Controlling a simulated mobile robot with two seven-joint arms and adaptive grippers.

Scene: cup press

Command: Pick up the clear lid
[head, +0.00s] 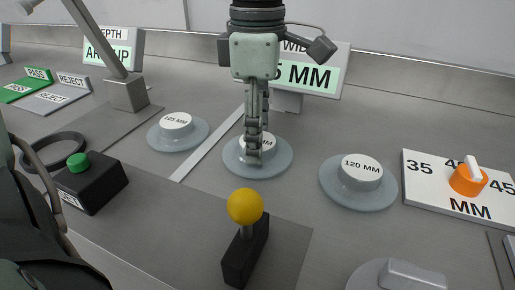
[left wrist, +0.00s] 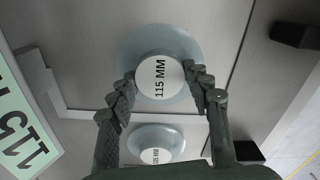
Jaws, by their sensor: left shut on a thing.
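Clear bluish round lids with white-topped knobs lie on the grey bench. The middle lid (head: 283,163) is partly hidden by my left gripper (head: 254,155), which points down at its knob. In the left wrist view this lid (left wrist: 187,45) reads 115 MM, and the fingers of my left gripper (left wrist: 163,84) are shut on its knob from both sides. The lid looks level, at or close to the bench. The 105 MM lid (head: 177,138) lies to the left and the 120 MM lid (head: 360,196) to the right. My right gripper is out of view.
A width sign (head: 310,77) reading "5 MM" stands behind the gripper. A yellow-knobbed lever (head: 245,207) stands in front, a green button box (head: 88,185) at left. A white dial board (head: 440,200) with an orange knob lies right. A grey handled piece (head: 396,277) is at the bottom.

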